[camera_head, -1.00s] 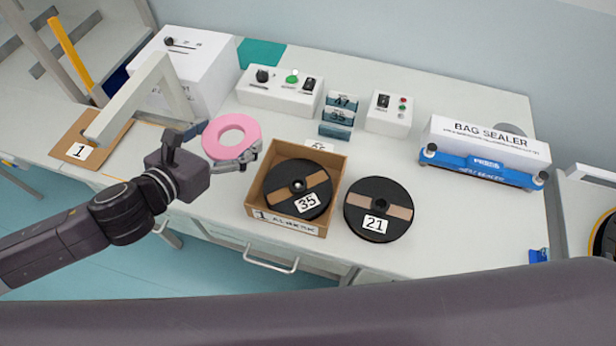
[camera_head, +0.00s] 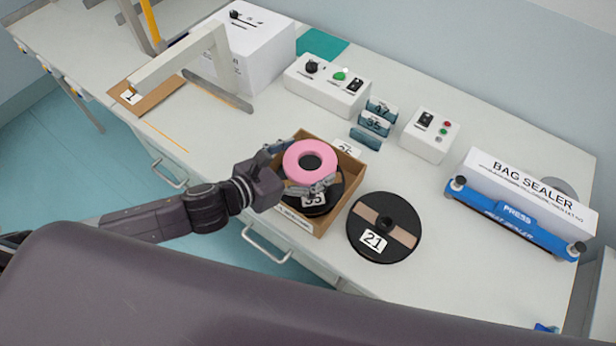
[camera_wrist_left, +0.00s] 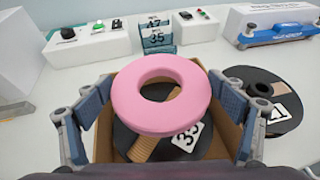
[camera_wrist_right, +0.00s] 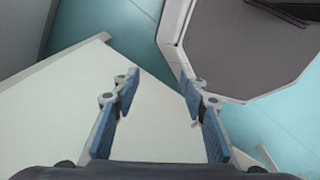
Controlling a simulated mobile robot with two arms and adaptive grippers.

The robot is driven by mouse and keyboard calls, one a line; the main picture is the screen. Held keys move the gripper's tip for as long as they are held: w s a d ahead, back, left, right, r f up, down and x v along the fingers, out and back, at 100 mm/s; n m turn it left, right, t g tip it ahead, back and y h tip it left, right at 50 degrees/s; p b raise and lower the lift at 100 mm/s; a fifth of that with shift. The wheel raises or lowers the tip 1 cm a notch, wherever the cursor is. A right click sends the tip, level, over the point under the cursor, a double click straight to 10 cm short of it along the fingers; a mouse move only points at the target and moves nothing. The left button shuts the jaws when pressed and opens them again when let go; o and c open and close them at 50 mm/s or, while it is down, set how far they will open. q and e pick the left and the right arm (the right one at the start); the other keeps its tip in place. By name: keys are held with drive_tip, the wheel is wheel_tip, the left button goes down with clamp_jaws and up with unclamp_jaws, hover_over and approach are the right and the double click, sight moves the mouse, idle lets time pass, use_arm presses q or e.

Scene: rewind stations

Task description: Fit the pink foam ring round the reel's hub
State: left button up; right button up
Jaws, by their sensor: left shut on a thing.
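The pink foam ring (camera_head: 293,157) is in my left gripper (camera_head: 298,168), with one finger on each side of it. The ring also shows in the left wrist view (camera_wrist_left: 190,97), above an open cardboard box (camera_head: 341,207). A black reel labelled 35 (camera_head: 313,199) lies in the box under the ring. The ring covers much of this reel, and its hub is hidden. The gap between ring and reel is hard to judge. A second black reel labelled 21 (camera_head: 408,250) lies on the table, its hub bare. My right gripper (camera_wrist_right: 158,83) is open and empty.
Behind the box stand blue number blocks (camera_head: 376,120), a white control box (camera_head: 328,86) and a smaller one (camera_head: 430,135). A bag sealer (camera_head: 520,205) is at the right. A white angled arm (camera_head: 180,62) stands over a brown pad (camera_head: 150,97) at the left.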

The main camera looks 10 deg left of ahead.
use_arm(q)
wheel_tip(320, 180, down, 4)
drive_tip(key=shift+r, duration=0.25)
wheel_tip(320, 180, down, 3)
drive_tip(key=shift+f, duration=0.55)
drive_tip(key=o, duration=0.4)
drive_tip(key=shift+o, duration=0.5)
use_arm(e)
drive_tip(key=shift+f, duration=0.25)
drive_tip(key=shift+d, duration=0.25)
